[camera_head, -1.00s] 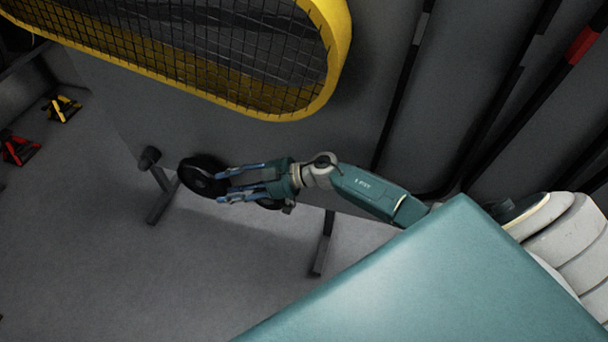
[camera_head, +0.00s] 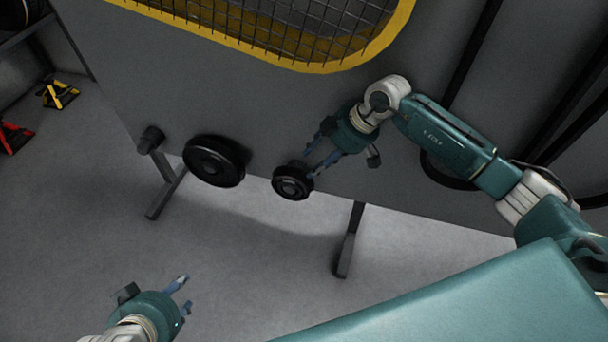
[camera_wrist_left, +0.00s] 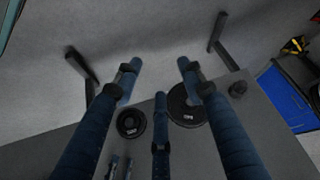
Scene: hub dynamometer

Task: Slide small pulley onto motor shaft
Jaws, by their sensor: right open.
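The small pulley (camera_head: 292,181) is a black disc, upright with its face showing, by the lower edge of the grey panel; it also shows in the left wrist view (camera_wrist_left: 130,123). I cannot see the motor shaft or tell whether the pulley sits on it. My right gripper (camera_head: 312,157) is open just above and right of the small pulley; its fingers (camera_wrist_left: 119,166) look apart from the pulley in the left wrist view. My left gripper (camera_head: 186,293) is low at the left, open and empty, its fingers spread in its wrist view (camera_wrist_left: 160,66).
A larger black disc (camera_head: 214,161) is left of the small pulley. A black cylinder (camera_head: 151,138) juts out further left. A yellow-rimmed mesh guard (camera_head: 310,42) is above. Dark legs (camera_head: 346,250) stand on the floor. The floor between the left gripper and the panel is clear.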

